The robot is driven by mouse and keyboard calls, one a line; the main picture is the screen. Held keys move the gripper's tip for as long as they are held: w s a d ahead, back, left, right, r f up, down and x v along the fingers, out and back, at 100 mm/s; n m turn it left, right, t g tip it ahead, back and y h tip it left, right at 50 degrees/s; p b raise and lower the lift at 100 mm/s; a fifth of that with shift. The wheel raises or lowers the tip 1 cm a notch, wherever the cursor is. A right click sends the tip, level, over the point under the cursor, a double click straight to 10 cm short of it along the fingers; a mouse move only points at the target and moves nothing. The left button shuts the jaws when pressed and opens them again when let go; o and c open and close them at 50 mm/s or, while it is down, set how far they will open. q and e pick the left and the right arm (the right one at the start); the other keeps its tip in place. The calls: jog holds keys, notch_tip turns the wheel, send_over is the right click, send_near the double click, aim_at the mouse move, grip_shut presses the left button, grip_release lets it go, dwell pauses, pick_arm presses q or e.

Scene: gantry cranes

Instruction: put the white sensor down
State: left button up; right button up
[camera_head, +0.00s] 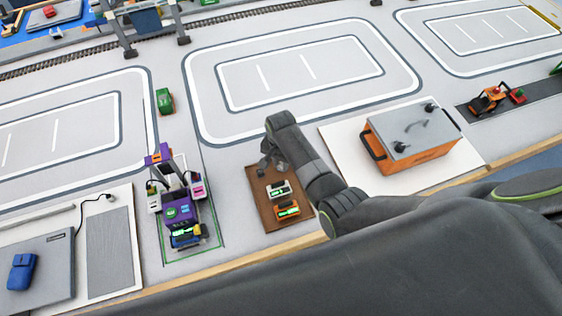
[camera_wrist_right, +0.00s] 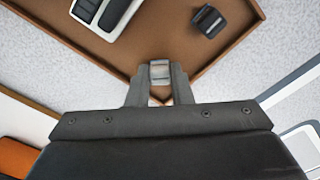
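The white sensor (camera_head: 278,191) lies in a brown tray (camera_head: 258,205), just behind an orange sensor (camera_head: 288,211). In the right wrist view the white sensor (camera_wrist_right: 106,14) shows in part at the top left, cut by the frame edge. My right gripper (camera_head: 268,166) is over the tray's far end, behind the white sensor and apart from it. In the wrist view its fingertips (camera_wrist_right: 160,72) are close together over the tray's corner, with a small light grey piece between them. I cannot tell if that is a held thing or the finger pads. My left gripper is not in view.
A small dark block (camera_wrist_right: 208,21) is on the tray. A purple machine (camera_head: 178,210) stands left of the tray. An orange case with a grey lid (camera_head: 412,135) stands to the right on a white board. A green block (camera_head: 164,101) is farther back.

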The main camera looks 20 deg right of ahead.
aim_at(281, 165)
jog(key=o, duration=0.4)
jog(key=shift+r, duration=0.25)
notch_tip(281, 165, up, 12)
jog(key=shift+f, duration=0.1)
dwell(0.3)
dwell(0.4)
